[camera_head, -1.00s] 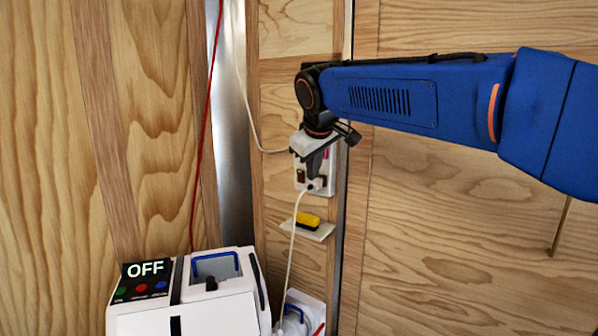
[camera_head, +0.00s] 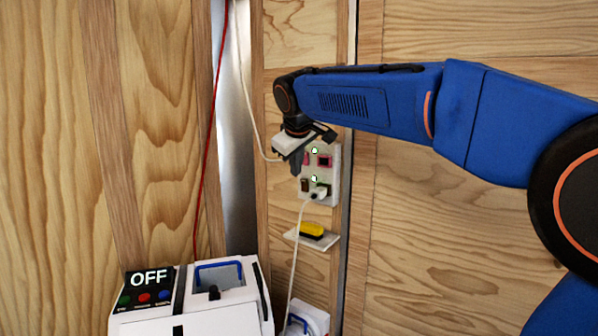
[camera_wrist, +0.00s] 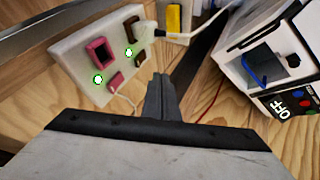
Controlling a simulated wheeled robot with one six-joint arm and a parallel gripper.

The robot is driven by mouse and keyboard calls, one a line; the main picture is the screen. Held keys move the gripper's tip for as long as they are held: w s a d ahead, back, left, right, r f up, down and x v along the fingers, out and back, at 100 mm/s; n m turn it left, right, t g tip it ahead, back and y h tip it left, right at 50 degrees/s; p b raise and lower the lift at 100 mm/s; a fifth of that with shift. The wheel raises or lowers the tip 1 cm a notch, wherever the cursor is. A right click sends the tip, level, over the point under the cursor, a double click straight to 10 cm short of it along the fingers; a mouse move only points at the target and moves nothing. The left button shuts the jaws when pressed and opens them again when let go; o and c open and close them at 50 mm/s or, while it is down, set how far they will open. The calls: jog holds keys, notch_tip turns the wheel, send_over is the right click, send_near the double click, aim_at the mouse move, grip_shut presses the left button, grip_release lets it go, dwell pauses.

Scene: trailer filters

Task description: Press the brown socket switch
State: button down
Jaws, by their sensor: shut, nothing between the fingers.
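The white socket panel (camera_head: 333,172) is on the wooden wall. It has a pink socket and pink switch above, and a brown socket and switch below. The brown switch (camera_head: 305,185) is at the panel's lower left, just below my gripper tip; it also shows in the wrist view (camera_wrist: 140,58), near the fingertips. My gripper (camera_head: 296,172) is shut and empty, in front of the panel's left edge; its fingers (camera_wrist: 159,77) look apart from the brown switch. Two green lights (camera_wrist: 129,53) show on the panel. A white plug (camera_head: 319,193) is in the brown socket.
A white cord (camera_head: 296,235) hangs from the plug. A small shelf with a yellow and black item (camera_head: 312,230) is below the panel. A white machine with an "OFF" display (camera_head: 150,279) stands at lower left. A red cable (camera_head: 207,150) hangs left.

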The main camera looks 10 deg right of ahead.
aim_at(303, 182)
jog(key=w+d+f, duration=0.3)
jog(key=w+f, duration=0.3)
jog(key=w, duration=0.2)
jog(key=shift+w+d+f, duration=0.15)
jog(key=shift+d, duration=0.05)
jog(key=shift+w+d, duration=0.15)
jog(key=shift+d, duration=0.1)
jog(key=shift+r, duration=0.2)
dwell(0.3)
jog(key=shift+r, duration=0.7)
